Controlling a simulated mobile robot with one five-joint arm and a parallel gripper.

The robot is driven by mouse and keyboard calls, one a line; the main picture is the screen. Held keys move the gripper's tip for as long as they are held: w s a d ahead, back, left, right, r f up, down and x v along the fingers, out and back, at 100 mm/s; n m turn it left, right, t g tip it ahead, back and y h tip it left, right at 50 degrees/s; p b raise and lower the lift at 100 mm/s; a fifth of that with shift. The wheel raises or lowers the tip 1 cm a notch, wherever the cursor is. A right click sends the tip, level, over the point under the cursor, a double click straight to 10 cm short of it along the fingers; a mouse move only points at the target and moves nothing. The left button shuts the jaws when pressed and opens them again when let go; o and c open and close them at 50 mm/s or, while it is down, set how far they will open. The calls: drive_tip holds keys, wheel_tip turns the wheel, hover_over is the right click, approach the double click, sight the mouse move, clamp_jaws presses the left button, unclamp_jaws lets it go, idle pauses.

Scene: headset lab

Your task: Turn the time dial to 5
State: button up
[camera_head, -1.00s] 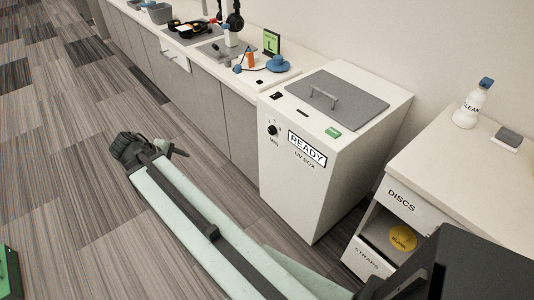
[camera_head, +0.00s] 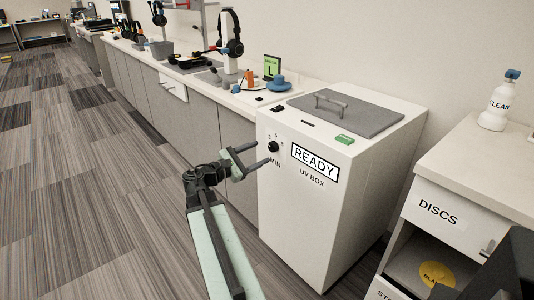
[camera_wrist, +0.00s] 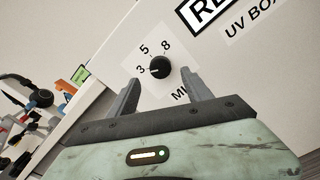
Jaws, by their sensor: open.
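The time dial (camera_head: 272,147) is a small black knob on the front of the white UV box (camera_head: 300,215), near its upper left corner. In the wrist view the dial (camera_wrist: 159,67) sits on a white plate marked 3, 5, 8 and a partly hidden "MIN". Its pale pointer line appears turned toward the 3. My gripper (camera_head: 256,156) is open in front of the box. In the wrist view its two fingers (camera_wrist: 160,98) stand on either side below the dial, apart from it, with nothing between them.
A READY sign (camera_head: 314,161) is right of the dial. The box top has a grey lid (camera_head: 345,112) with a handle and a green button (camera_head: 345,139). A counter with headsets (camera_head: 232,38) runs left behind; a DISCS cabinet (camera_head: 440,212) stands right. The floor at left is clear.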

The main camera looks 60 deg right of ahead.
sight(270, 148)
drive_tip(key=x, duration=0.5)
drive_tip(key=shift+a, duration=0.1)
